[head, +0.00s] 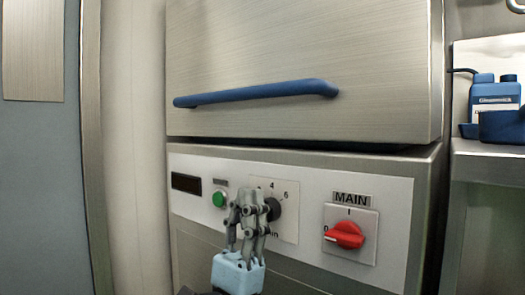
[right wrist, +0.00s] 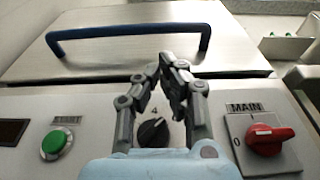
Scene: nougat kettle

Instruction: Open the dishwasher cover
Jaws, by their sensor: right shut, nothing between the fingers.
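The dishwasher cover (head: 300,50) is a brushed-metal hood that sits down above the white control panel (head: 300,215), with a dark gap under its lower edge. Its blue bar handle (head: 257,93) runs across the front; it also shows at the top of the right wrist view (right wrist: 130,35). My right gripper (head: 252,196) is shut and empty in front of the panel, below the handle and apart from it. My left gripper is in neither view.
The panel carries a green button (head: 218,197), a black dial (head: 273,209) partly behind my right fingers, and a red MAIN switch (head: 345,235). A metal shelf (head: 490,148) with blue bottles (head: 494,97) stands at the right. A grey door (head: 40,180) is at the left.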

